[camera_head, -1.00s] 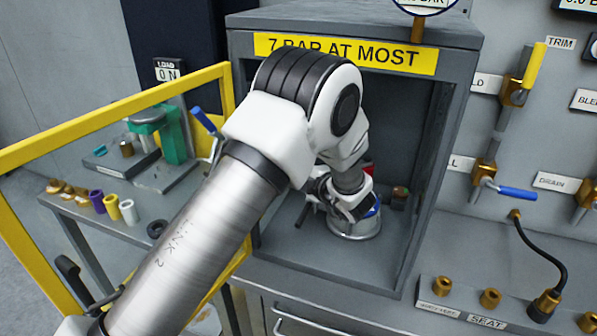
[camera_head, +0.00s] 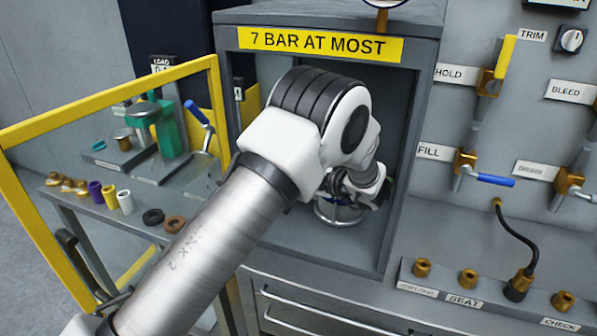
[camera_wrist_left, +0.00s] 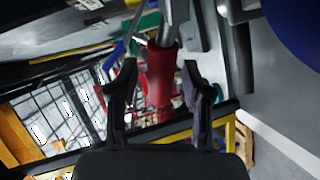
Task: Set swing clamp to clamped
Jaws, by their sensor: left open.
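In the left wrist view a red sleeve-like grip (camera_wrist_left: 161,75) on a grey metal rod stands between the two dark fingers of my left gripper (camera_wrist_left: 157,88). It looks like the swing clamp's handle. The fingers are open, with gaps visible beside the grip. In the head view my left gripper (camera_head: 345,185) is inside the grey box, above a round metal base (camera_head: 340,213). My own arm hides most of the clamp there, so its position cannot be read. My right gripper is not in view.
The grey box (camera_head: 228,45), labelled 7 BAR AT MOST, has side walls close around my left arm. A yellow guard frame (camera_head: 110,103) stands at left, before a bench with a green press (camera_head: 173,135). A valve panel with a blue-handled lever (camera_head: 492,180) is at right.

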